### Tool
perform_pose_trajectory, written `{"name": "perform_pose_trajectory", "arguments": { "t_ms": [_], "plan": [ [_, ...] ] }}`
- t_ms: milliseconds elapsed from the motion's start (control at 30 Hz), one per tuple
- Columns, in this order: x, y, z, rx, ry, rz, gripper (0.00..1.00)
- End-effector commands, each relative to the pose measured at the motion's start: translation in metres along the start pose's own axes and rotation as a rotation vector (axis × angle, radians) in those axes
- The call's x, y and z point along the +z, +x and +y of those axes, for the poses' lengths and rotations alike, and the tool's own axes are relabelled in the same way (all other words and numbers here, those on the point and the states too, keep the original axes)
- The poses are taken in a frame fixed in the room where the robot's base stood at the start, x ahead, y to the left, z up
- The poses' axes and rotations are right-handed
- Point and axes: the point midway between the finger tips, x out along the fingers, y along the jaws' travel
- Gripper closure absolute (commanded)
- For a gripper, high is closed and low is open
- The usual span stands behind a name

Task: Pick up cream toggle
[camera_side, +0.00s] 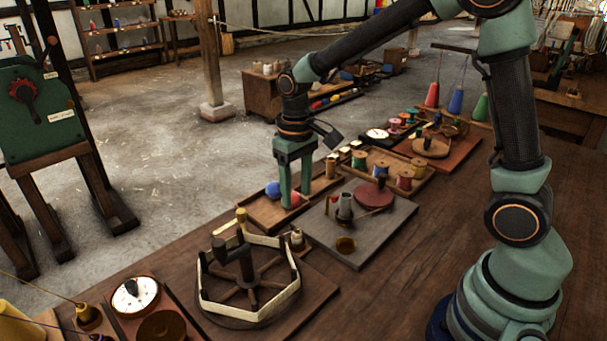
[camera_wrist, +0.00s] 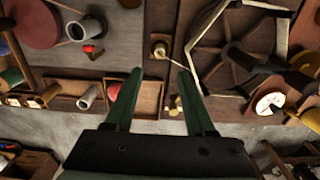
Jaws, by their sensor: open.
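My gripper (camera_side: 295,203) points down with its two green fingers apart and nothing seen between them. In the side view it is over or beside the wooden tray holding a blue ball and a red ball; the exact height cannot be told. A small cream piece (camera_wrist: 174,112) shows near the right finger (camera_wrist: 184,75) in the wrist view, by the tray's end. A cream-topped, spool-like piece (camera_side: 297,236) stands beside the reel; it shows just beyond the fingertips in the wrist view (camera_wrist: 160,50). I cannot tell which is the cream toggle. Neither is held.
A six-sided reel (camera_side: 248,290) with cream bands stands left of my gripper. A grey board (camera_side: 388,235) with metal cylinders and a dark red disc lies to the right. Spool trays stretch behind. The bench's front right is clear.

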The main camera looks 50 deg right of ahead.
Motion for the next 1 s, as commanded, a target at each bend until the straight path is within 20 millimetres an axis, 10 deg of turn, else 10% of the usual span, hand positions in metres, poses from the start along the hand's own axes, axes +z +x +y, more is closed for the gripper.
{"name": "perform_pose_trajectory", "arguments": {
  "t_ms": [1000],
  "plan": [
    [0.0, 0.107, 0.0, 0.0, 0.0, -0.003, 0.45]
  ]
}}
